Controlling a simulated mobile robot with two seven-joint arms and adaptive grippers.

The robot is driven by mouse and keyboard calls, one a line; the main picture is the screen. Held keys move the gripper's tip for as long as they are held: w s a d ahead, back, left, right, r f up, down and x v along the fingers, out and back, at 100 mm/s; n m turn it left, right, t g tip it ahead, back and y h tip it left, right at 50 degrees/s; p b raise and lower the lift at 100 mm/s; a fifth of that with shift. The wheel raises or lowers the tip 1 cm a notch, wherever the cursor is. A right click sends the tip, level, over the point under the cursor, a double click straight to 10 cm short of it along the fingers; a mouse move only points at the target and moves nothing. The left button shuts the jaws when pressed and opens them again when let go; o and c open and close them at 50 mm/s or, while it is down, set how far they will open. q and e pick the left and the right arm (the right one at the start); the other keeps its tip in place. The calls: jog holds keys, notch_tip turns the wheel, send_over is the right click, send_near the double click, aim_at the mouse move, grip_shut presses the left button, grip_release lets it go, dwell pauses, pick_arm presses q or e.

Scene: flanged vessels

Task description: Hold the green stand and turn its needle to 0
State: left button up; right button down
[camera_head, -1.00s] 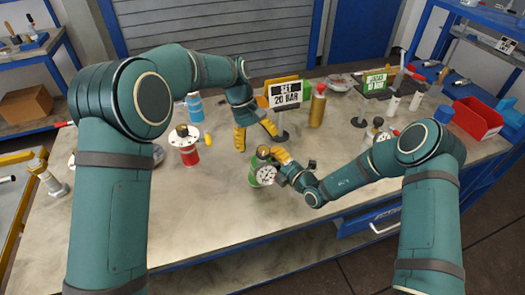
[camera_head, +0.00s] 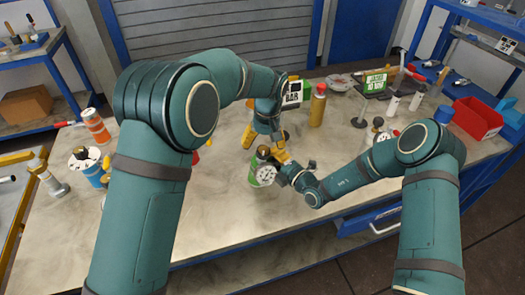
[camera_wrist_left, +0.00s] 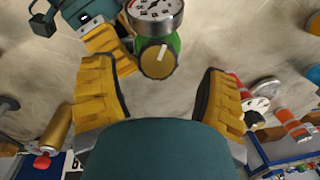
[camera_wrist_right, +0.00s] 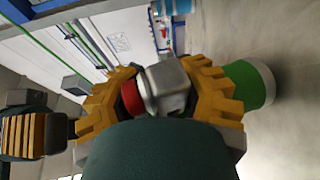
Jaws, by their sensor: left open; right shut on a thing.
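The green stand (camera_head: 254,172) stands upright near the table's front, with a white gauge (camera_head: 267,175) on its side and a brass knob (camera_head: 263,152) on top. In the left wrist view, the gauge (camera_wrist_left: 153,8) is cut by the top edge and its needle reading is unclear. The knob (camera_wrist_left: 158,62) bears a white mark. My right gripper (camera_head: 282,157) is shut on the stand's grey metal fitting with a red end (camera_wrist_right: 160,88); the green body (camera_wrist_right: 245,85) is beside it. My left gripper (camera_wrist_left: 160,98) is open and empty, its fingers apart from the knob.
A partly hidden sign (camera_head: 291,93) and a gold bottle (camera_head: 318,105) stand behind the grippers. A red bin (camera_head: 477,118) is at right. Orange (camera_head: 97,127) and blue (camera_head: 88,170) containers are at left. The table front is largely clear.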

aim_at(262, 149)
pick_arm(q)
jog(key=shift+a+f, duration=0.1)
jog(key=shift+f, duration=1.55)
jog(key=c, duration=1.2)
jog(key=shift+a+m+y, duration=0.1)
jog(key=shift+m+y, duration=0.25)
jog(key=shift+m, duration=1.05)
jog(key=shift+a+m+y, duration=0.1)
jog(key=shift+m+y, duration=0.25)
jog(key=shift+m, duration=1.05)
